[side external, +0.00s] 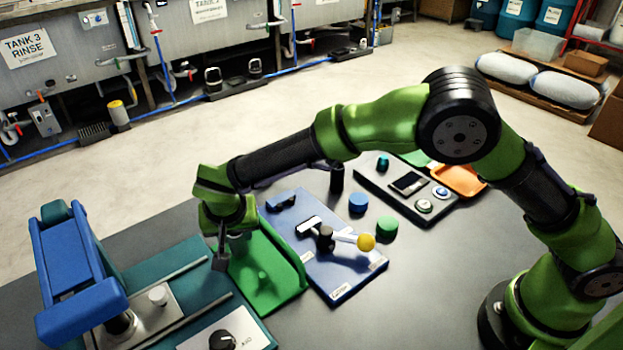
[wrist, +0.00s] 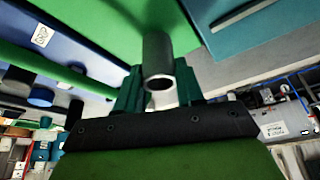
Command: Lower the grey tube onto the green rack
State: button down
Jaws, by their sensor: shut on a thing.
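The grey tube (wrist: 158,52) is between the two dark green fingers of my gripper (wrist: 159,84) in the wrist view, its round open end facing the camera. My gripper is shut on it. In the side view my gripper (side external: 226,243) points down at the left edge of the green rack (side external: 284,292). The tube is hard to tell from the dark fingers there. The rack has a raised back wall and a short green peg on its base. In the wrist view green surface (wrist: 95,27) lies beyond the tube. I cannot tell whether tube and rack touch.
A blue board (side external: 345,283) with a yellow-knobbed lever stands right of the rack. A teal base with metal rails (side external: 205,318) and a blue-topped device (side external: 75,262) are on the left. Blue and green round pieces (side external: 358,203) and a control panel (side external: 372,181) lie behind.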

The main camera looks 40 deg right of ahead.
jog(key=shift+f, duration=0.25)
dwell(0.5)
jog(key=shift+c, duration=0.7)
grip_release()
notch_tip(320, 180, up, 8)
dwell(0.8)
jog(key=a+r, duration=0.4)
jog(key=r, duration=0.3)
jog(key=shift+a, duration=0.3)
dwell(0.4)
